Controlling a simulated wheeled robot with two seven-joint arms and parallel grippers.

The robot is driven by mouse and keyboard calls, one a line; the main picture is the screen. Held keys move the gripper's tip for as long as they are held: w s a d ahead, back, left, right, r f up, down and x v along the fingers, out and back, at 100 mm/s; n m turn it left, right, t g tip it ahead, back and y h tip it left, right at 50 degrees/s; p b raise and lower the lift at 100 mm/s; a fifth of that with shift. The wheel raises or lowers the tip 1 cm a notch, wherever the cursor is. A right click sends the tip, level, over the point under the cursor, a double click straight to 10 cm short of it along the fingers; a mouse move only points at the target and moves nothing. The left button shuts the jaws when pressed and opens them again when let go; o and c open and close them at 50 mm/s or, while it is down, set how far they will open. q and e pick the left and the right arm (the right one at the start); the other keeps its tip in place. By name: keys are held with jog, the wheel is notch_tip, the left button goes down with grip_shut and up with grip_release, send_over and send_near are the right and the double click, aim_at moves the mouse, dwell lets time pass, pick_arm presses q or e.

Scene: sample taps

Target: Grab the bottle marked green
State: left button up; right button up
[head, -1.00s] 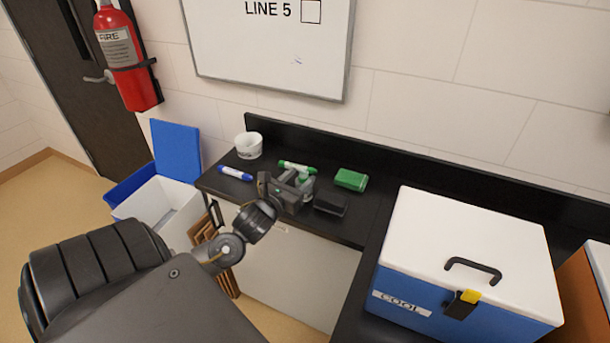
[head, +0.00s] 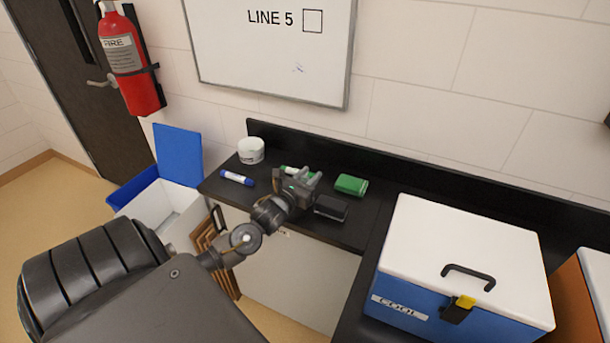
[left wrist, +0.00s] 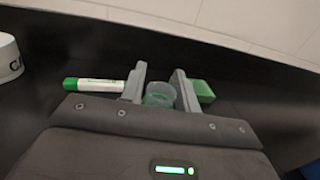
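A small translucent bottle with green in it (left wrist: 160,94) stands between the two fingers of my left gripper (left wrist: 160,82), in the left wrist view. The fingers flank it closely on both sides. Whether they press on it cannot be told. In the head view my left gripper (head: 307,177) is low over the black counter and hides most of the bottle. My right gripper is not in view.
On the counter (head: 355,226), a green-capped marker (left wrist: 95,84) lies left of the fingers and a green block (head: 351,184) right of them. A black block (head: 331,207), blue marker (head: 237,177) and white cup (head: 251,150) are nearby. A cooler (head: 465,250) stands right.

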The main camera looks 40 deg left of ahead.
pick_arm(q)
grip_shut()
jog(key=shift+r, duration=0.25)
notch_tip(320, 180, up, 2)
jog(key=shift+r+b, duration=0.1)
jog(key=shift+b, duration=0.65)
jog(key=s+r, duration=1)
jog(key=s, duration=0.4)
jog(key=shift+r, duration=0.2)
